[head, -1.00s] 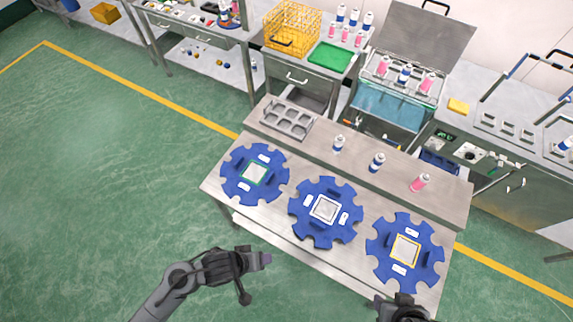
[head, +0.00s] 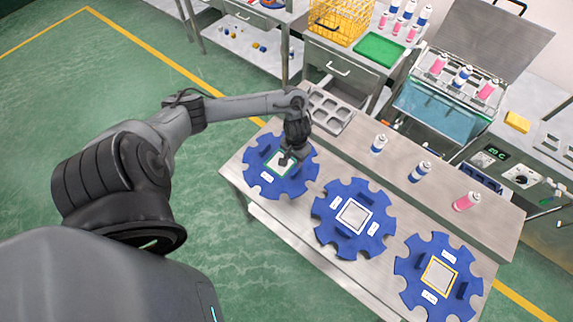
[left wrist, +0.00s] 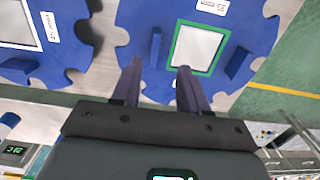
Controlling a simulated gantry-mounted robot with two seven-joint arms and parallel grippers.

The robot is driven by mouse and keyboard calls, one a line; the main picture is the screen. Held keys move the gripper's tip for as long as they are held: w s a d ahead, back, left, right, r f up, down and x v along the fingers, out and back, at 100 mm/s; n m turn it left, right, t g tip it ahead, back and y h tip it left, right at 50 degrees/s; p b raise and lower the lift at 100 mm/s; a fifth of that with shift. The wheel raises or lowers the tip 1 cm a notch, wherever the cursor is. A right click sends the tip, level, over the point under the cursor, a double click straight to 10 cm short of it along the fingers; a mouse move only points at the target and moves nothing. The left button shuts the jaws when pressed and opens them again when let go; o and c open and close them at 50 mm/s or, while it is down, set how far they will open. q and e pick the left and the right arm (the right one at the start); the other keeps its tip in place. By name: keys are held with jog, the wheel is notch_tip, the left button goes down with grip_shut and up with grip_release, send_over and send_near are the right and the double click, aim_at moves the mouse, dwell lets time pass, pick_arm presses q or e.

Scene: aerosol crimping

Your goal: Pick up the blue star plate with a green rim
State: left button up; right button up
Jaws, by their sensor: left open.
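The blue star plate with a green rim (head: 268,178) lies flat at the left end of the metal table. Its green-edged square centre also shows in the left wrist view (left wrist: 197,48). My left gripper (head: 285,160) is over this plate near its centre. In the left wrist view my left gripper (left wrist: 158,68) is open, with its fingertips apart on either side of a small upright blue tab (left wrist: 154,45) on the plate. I cannot tell whether the fingers touch it. My right gripper is out of view.
The blue plate with a white rim (head: 335,240) and the blue plate with a yellow rim (head: 410,268) lie to the right on the table.

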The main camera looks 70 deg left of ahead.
aim_at(296, 170)
pick_arm(q)
jog(key=shift+w+f, duration=0.35)
jog(key=shift+w, duration=0.05)
notch_tip(296, 170, down, 3)
jog(key=shift+f+b, duration=0.15)
jog(key=shift+b, duration=0.35)
jog(key=shift+w+f+b, duration=0.15)
jog(key=shift+f+b, duration=0.25)
jog(key=shift+f, duration=1.2)
jog(key=shift+w+f+b, duration=0.1)
jog(key=shift+f+b, duration=0.25)
jog(key=shift+f, duration=1.2)
grip_shut()
